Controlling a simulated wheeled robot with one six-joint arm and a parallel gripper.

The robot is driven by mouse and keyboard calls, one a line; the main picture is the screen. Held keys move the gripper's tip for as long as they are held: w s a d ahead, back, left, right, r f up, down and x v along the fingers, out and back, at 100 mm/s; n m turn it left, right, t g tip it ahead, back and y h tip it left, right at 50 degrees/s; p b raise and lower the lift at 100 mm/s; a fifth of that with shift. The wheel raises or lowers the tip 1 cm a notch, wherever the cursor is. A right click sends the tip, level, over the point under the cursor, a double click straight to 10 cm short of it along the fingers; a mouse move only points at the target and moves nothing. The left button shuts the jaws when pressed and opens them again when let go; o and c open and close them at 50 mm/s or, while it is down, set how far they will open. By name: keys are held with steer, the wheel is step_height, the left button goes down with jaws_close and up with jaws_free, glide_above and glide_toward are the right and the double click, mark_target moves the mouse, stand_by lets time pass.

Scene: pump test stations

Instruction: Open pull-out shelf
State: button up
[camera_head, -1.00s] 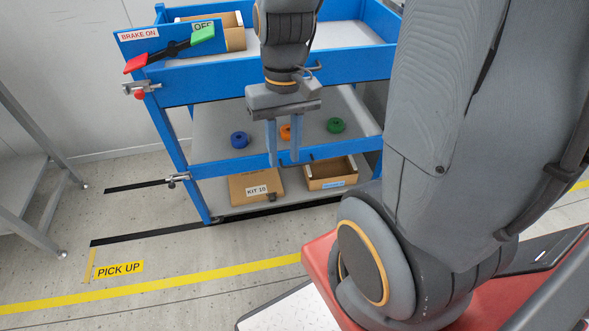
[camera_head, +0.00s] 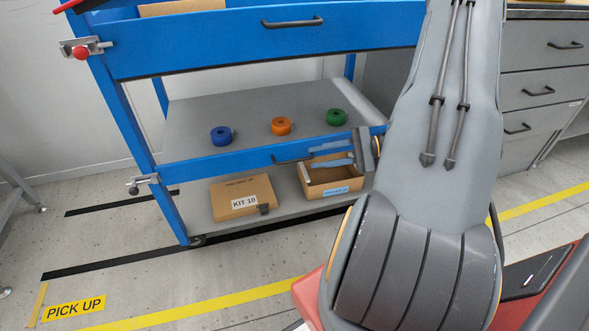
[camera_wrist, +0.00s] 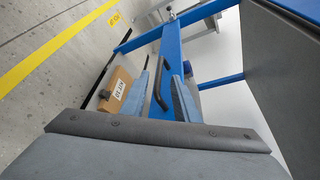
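The pull-out shelf is the middle grey shelf of the blue cart, with a blue front bar (camera_head: 225,161) and a black handle (camera_head: 293,160). Its front is in line with the cart frame. My gripper (camera_head: 328,155) is just right of this handle in the head view, fingers pointing left toward it. In the wrist view my gripper (camera_wrist: 162,70) is open, and the handle (camera_wrist: 157,90) shows between the two blue-grey fingers, seemingly ahead of them. I cannot tell whether they touch it.
Blue (camera_head: 221,136), orange (camera_head: 281,126) and green (camera_head: 337,117) round parts sit on the shelf. The KIT 10 box (camera_head: 243,197) and an open carton (camera_head: 334,184) are below. A top drawer handle (camera_head: 293,22) is above. A side clamp (camera_head: 142,184) is at the left post. Grey drawers (camera_head: 541,90) stand right.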

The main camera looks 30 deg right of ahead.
mark_target(301, 160)
steer(key=shift+w+d+f+t, duration=0.1)
steer(key=shift+w+f+t, duration=0.2)
steer(key=shift+f, duration=0.1)
steer(key=b+x, duration=0.1)
steer(key=x, duration=0.6)
steer(key=shift+r, duration=0.1)
jaws_close()
steer(key=shift+s, duration=0.1)
